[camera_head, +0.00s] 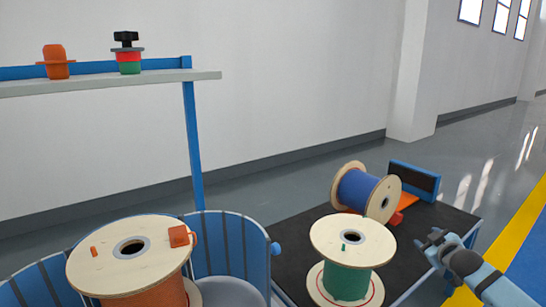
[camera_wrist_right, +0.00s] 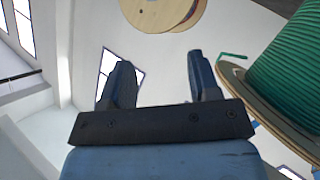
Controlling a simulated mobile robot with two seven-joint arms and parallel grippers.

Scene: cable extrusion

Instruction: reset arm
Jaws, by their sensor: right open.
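My right gripper (camera_head: 436,241) is at the lower right of the head view, beside the right edge of the dark table. It is open and empty; in the right wrist view its two fingers (camera_wrist_right: 160,80) stand apart with nothing between them. The green cable spool (camera_head: 345,262) stands upright to its left on the table, apart from it. Its green winding also shows in the right wrist view (camera_wrist_right: 292,68). The blue cable spool (camera_head: 362,190) lies tilted behind the green one. My left gripper is in neither view.
An orange spool (camera_head: 105,268) stands at lower left by blue curved panels (camera_head: 232,240). A shelf (camera_head: 110,82) holds an orange part (camera_head: 55,62) and a red-green part with a black knob (camera_head: 128,55). The dark table (camera_head: 290,240) has a blue-framed block (camera_head: 414,181). Floor right is clear.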

